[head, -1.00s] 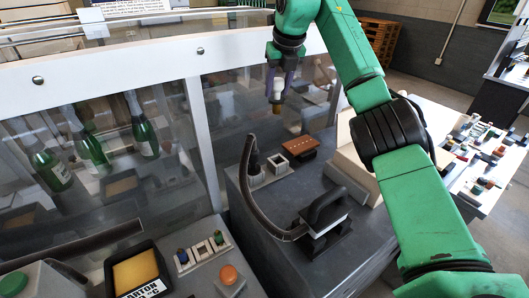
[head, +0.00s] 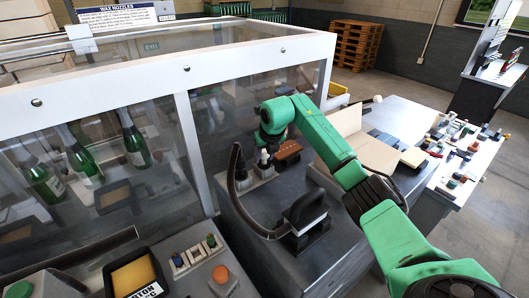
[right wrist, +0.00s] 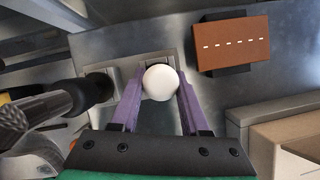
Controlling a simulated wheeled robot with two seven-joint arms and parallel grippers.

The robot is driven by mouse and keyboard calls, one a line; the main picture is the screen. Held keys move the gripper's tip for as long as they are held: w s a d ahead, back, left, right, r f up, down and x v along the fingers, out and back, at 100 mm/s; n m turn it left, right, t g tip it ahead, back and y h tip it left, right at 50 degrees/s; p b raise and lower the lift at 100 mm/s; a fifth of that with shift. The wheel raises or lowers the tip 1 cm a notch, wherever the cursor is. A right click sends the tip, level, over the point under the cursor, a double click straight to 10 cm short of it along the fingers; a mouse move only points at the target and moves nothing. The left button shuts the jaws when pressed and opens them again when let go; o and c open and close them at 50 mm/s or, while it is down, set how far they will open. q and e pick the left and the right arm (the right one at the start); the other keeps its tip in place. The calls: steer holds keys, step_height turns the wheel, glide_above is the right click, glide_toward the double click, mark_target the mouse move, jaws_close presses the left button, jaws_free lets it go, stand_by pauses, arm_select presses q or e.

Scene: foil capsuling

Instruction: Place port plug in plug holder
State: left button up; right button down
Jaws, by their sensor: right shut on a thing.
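The port plug shows as a round white head (right wrist: 160,82) in the right wrist view. My right gripper (right wrist: 158,98) is shut on it, with one purple finger on each side. In the head view my right gripper (head: 265,149) points down, with the white plug (head: 264,158) below it. The plug is right over or in the pale square plug holder (head: 263,172); I cannot tell how deep it sits. In the right wrist view the plug covers most of the holder's opening. My left gripper is not in view.
A black nozzle (right wrist: 92,90) on a dark hose (head: 233,185) stands close left of the plug. A brown block (head: 288,151) with a row of pale marks lies to the right. A black-handled device (head: 306,212) stands in front. A clear-panelled enclosure is behind.

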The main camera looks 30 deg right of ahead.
steer(key=shift+w+f, duration=0.15)
steer(key=shift+c, duration=2)
jaws_free()
steer(key=shift+r, duration=0.3)
steer(key=b+v, duration=0.4)
steer(key=v, duration=0.7)
steer(key=shift+r, duration=0.3)
